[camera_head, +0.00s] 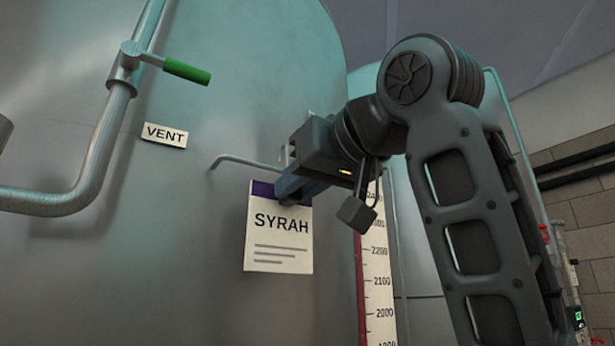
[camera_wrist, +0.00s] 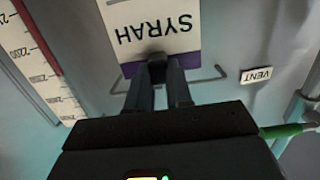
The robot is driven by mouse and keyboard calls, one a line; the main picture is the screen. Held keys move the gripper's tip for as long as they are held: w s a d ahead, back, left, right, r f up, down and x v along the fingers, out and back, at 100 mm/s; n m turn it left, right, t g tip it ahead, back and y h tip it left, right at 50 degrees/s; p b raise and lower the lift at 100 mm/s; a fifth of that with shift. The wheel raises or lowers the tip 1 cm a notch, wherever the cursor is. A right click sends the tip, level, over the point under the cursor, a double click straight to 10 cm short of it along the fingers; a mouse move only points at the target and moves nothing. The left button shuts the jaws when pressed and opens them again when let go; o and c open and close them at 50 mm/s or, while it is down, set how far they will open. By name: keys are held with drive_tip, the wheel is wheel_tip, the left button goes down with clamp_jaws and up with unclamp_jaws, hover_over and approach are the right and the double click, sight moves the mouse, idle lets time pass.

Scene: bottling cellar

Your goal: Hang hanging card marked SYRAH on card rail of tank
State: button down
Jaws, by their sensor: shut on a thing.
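The SYRAH card (camera_head: 278,240) is white with a purple top band and hangs upright in front of the tank wall. It shows upside down in the wrist view (camera_wrist: 155,28). My gripper (camera_head: 285,193) is shut on the card's top edge, at the purple band. In the wrist view the two fingers (camera_wrist: 157,62) meet at that band. The card rail (camera_head: 243,161) is a thin bent metal rod on the tank (camera_head: 220,90). In the wrist view the rail (camera_wrist: 208,79) shows on both sides of my fingers. Whether the card touches the rail is hidden by my gripper.
A VENT label (camera_head: 165,135) is on the tank to the left. A pipe (camera_head: 100,150) with a green-handled valve (camera_head: 186,71) runs at the far left. A red and white level scale (camera_head: 378,270) stands close right of the card. Tank wall below the card is clear.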

sight(283, 214)
drive_tip(key=shift+x, duration=0.85)
drive_tip(key=shift+f+b, duration=0.9)
drive_tip(key=shift+f, duration=0.55)
drive_tip(key=c, duration=0.9)
unclamp_jaws()
drive_tip(key=shift+c, duration=0.2)
